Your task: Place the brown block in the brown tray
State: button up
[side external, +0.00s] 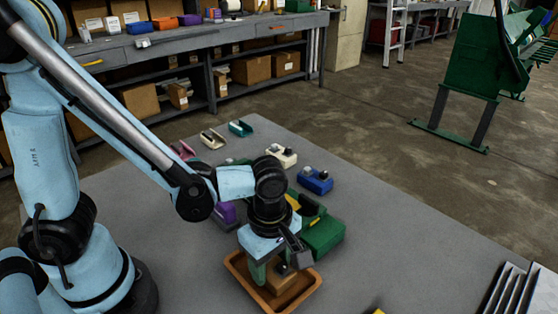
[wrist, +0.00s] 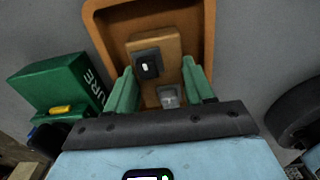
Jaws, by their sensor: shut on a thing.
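The brown tray (side external: 242,270) sits on the grey table, below my gripper in the side external view. In the wrist view its rim (wrist: 209,35) surrounds the far end of the brown block. The brown block (wrist: 172,48) carries a dark raised part and a grey part on top. It also shows in the side external view (side external: 288,286), inside the tray's outline. My gripper (wrist: 160,88) has its green fingers on either side of the block and is shut on it. I cannot tell whether the block touches the tray floor.
A green box (side external: 322,236) stands right beside the tray. A blue tape dispenser (side external: 314,180), a cream one (side external: 281,155), a purple thing (side external: 226,214) and several others lie farther back. Grey angled sheets (side external: 512,292) are at front right. The table's right part is mostly clear.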

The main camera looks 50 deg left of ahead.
aim_at(271, 265)
jog(key=shift+f, duration=0.15)
jog(key=o, duration=1.3)
jog(key=shift+o, duration=0.2)
jog(key=shift+r, duration=3.8)
jog(key=shift+w+a+r+m, duration=0.2)
jog(key=shift+a+r+m, duration=0.1)
jog(key=shift+a+m, duration=0.2)
jog(key=w+a+r+m+t, duration=0.1)
jog(key=a+r+m+t, duration=0.1)
jog(key=a+m, duration=0.4)
jog(key=w+a+r+m+t, duration=0.2)
jog(key=a+m+t, duration=0.3)
jog(key=m, duration=0.6)
jog(key=shift+a+r, duration=0.3)
jog(key=shift+a, duration=0.45)
